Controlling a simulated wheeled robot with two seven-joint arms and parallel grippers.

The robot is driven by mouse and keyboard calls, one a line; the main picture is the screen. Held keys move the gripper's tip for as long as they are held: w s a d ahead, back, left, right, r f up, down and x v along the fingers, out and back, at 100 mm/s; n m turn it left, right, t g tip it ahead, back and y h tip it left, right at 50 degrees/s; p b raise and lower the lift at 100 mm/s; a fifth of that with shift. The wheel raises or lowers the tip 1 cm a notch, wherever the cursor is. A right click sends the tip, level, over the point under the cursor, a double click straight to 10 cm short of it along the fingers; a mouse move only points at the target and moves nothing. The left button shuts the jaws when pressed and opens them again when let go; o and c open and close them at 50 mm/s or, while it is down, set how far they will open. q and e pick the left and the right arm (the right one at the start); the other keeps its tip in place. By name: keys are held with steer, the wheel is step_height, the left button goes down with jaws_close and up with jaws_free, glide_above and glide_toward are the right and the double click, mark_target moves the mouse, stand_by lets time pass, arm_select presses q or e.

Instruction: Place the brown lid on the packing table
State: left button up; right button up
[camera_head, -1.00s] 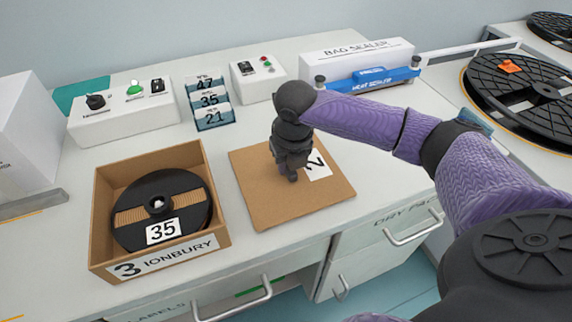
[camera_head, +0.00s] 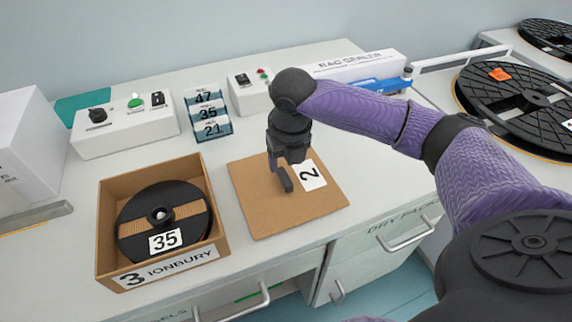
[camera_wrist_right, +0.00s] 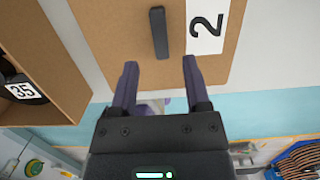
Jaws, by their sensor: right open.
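The brown lid (camera_head: 262,211) lies flat on the white packing table (camera_head: 243,142), right of the open box. It bears a white label "2" and a dark upright handle (camera_head: 286,180). In the right wrist view the lid (camera_wrist_right: 110,22) fills the upper middle, and its handle (camera_wrist_right: 159,32) stands ahead of the fingertips, lined up with the gap between them. My right gripper (camera_head: 280,163) is open and empty just above the handle; its fingers also show apart in the right wrist view (camera_wrist_right: 160,63). My left gripper is out of view.
Left of the lid, an open box (camera_head: 108,215) marked 3 IONBURY holds a dark reel (camera_head: 135,228) labelled 35. Behind stand number cards (camera_head: 210,115), control boxes (camera_head: 125,132) and a bag sealer (camera_head: 365,65) partly behind my arm. Large black reels (camera_head: 525,98) are at right.

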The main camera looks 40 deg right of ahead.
mark_target(288, 183)
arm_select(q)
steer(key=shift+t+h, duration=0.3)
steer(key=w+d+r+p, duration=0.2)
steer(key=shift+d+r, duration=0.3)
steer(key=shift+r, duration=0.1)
arm_select(e)
step_height(288, 183, up, 6)
steer(key=shift+s+r, duration=0.25)
steer(key=shift+s, duration=0.2)
